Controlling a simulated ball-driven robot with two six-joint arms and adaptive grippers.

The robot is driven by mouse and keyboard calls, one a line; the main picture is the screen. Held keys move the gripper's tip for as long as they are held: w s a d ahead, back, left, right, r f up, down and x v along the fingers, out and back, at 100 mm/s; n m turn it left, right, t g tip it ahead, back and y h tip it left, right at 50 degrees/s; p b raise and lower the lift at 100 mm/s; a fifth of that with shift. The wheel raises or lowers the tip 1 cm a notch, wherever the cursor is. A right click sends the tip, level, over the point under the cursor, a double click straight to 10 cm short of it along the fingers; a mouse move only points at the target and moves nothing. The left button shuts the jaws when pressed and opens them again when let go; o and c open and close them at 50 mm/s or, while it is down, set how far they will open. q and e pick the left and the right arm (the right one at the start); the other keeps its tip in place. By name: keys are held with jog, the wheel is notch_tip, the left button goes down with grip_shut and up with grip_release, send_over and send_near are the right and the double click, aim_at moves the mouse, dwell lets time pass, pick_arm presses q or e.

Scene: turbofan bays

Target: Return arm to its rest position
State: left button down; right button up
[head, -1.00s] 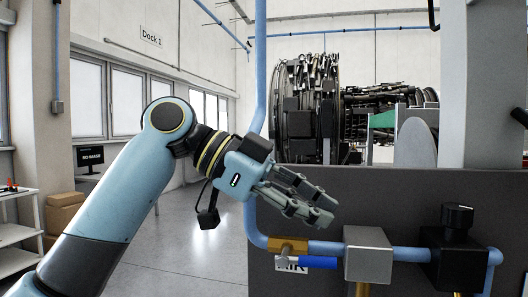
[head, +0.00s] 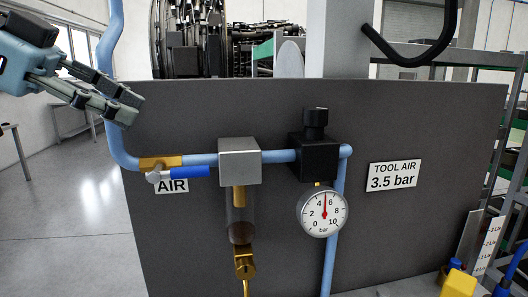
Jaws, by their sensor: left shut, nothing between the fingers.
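My left gripper (head: 127,106) is at the upper left of the head view, with its arm coming in from the left edge. Its fingers are shut and empty. They point down and to the right, over the top left corner of the dark grey panel (head: 420,240) in the picture. I cannot tell how far they are from the panel or the blue pipe (head: 117,140). Most of the left arm is outside the view. My right gripper is not in view.
The panel carries a brass valve with a blue lever (head: 190,172), lying along the pipe, a grey block (head: 240,162), a black regulator (head: 314,155) and a gauge (head: 323,212), needle near upright between 4 and 6. Shelving stands right.

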pick_arm(q)
jog(key=s+f+n+y, duration=0.2)
jog(key=f+n, duration=0.1)
jog(key=f, duration=0.7)
jog(key=s+f+n+y, duration=0.2)
jog(key=f+n, duration=0.1)
jog(key=f, duration=0.7)
jog(key=s+a+f+n+g+y, duration=0.1)
jog(key=s+a+f+n+y, duration=0.25)
jog(key=s+f, duration=0.35)
jog(key=s+a+f+n+g+y, duration=0.1)
jog(key=s+a+f+n+y, duration=0.3)
jog(key=s, duration=0.5)
notch_tip(320, 180, down, 38)
jog(key=s+a+r+g+b, duration=0.1)
jog(key=s+a+b, duration=0.15)
jog(key=b, duration=0.65)
jog(key=s+f+g+b, duration=0.1)
jog(key=s+f+b, duration=0.4)
jog(key=s+f, duration=1.2)
notch_tip(320, 180, down, 4)
jog(key=shift+s+a+r, duration=0.2)
jog(key=shift+s+a, duration=0.1)
jog(key=shift+s, duration=0.05)
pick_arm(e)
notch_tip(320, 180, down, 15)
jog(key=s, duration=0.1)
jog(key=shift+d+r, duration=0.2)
